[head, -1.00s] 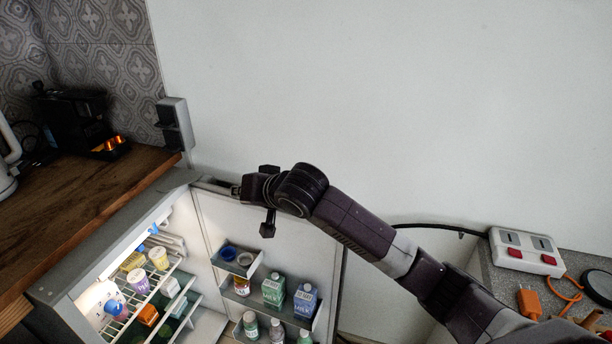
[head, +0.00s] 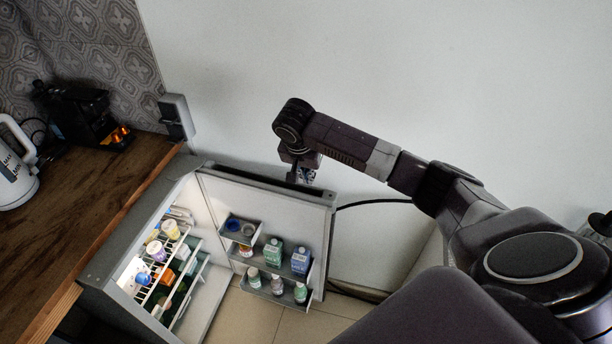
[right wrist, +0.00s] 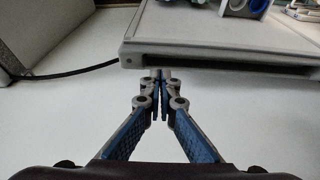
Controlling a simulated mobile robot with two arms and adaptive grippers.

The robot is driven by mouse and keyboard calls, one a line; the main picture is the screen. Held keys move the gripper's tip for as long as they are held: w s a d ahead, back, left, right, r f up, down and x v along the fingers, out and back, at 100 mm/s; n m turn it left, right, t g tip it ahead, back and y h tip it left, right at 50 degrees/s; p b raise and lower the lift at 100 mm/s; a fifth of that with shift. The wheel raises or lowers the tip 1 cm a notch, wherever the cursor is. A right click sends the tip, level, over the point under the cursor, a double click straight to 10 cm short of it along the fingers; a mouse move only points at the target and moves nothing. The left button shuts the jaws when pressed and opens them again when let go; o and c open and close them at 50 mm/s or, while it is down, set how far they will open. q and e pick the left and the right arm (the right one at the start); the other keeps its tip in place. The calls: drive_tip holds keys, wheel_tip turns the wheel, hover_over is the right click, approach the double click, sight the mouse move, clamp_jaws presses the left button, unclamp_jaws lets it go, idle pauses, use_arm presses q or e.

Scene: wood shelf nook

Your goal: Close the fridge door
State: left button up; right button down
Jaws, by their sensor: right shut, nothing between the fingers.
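The small fridge (head: 140,225) stands open at the lower left of the head view, lit inside. Its white door (head: 292,216) stands wide open to the right, inner side towards me, with bottles and cartons on its racks. My right gripper (head: 299,180) points down at the door's top edge, near its free end, partly hidden by the wrist. In the right wrist view the gripper (right wrist: 160,76) is shut and empty, its tips just below the door's edge (right wrist: 220,60); whether they touch it I cannot tell. My left gripper is not in view.
A wooden counter (head: 75,215) with a white kettle (head: 15,175) and a black coffee machine (head: 85,115) lies left of the fridge. A white wall (head: 400,80) rises behind the door. A black cable (head: 375,203) runs along it. Tiled floor (head: 265,318) shows below.

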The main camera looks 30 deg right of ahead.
sight(310, 189)
drive_tip(key=p+x, duration=0.1)
drive_tip(key=x, duration=0.7)
drive_tip(key=shift+w+f, duration=0.1)
drive_tip(key=shift+f, duration=0.1)
